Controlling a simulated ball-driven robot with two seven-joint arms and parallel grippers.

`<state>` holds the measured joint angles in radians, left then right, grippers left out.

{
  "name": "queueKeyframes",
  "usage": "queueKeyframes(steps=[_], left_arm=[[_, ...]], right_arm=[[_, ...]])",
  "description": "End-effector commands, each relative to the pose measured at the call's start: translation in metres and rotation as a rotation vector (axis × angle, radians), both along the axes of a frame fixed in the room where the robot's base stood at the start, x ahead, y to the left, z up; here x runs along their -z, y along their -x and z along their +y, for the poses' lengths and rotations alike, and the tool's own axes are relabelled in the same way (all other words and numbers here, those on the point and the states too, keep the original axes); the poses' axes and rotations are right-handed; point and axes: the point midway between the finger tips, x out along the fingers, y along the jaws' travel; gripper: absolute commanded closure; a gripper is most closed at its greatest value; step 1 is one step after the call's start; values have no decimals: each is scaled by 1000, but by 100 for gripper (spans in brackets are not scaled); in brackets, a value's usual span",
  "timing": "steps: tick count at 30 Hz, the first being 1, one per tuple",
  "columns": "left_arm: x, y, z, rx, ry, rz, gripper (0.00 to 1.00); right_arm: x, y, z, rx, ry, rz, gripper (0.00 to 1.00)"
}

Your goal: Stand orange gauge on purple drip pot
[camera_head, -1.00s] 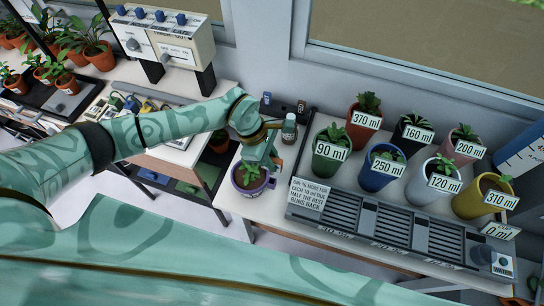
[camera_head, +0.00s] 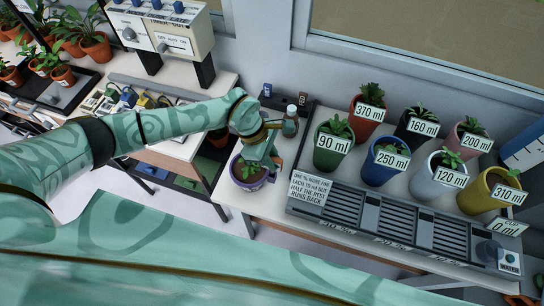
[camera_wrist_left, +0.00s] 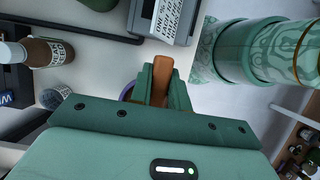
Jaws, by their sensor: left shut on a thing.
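The purple drip pot (camera_head: 262,184) stands at the left end of the bench, with dark soil and a small green plant inside. My left gripper (camera_head: 266,165) is over the pot's far right side, pointing down. In the left wrist view my left gripper (camera_wrist_left: 158,88) is shut on the orange gauge (camera_wrist_left: 162,68), a flat orange-brown piece between the fingers. A bit of purple rim (camera_wrist_left: 127,91) shows beside the fingers. The fingers hide the gauge's lower end, so I cannot tell whether it touches the pot. My right gripper is not in view.
Right of the pot are a white notice card (camera_head: 311,189) and a grey slatted drip tray (camera_head: 365,217). Several labelled pots, such as the green one (camera_head: 328,158), stand behind the tray. A capped bottle (camera_head: 290,124) stands close behind my gripper.

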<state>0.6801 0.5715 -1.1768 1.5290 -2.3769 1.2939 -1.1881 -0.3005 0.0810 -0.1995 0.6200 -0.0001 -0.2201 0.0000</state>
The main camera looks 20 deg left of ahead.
Motion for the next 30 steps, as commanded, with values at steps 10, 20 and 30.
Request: queueKeyframes(steps=[10,20,30], left_arm=[[0,-1,0,0,0,-1,97],[6,0,0,0,0,0,97],[20,-1,0,1,0,0,97]], right_arm=[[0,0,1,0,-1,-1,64],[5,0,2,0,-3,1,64],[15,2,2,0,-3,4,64]])
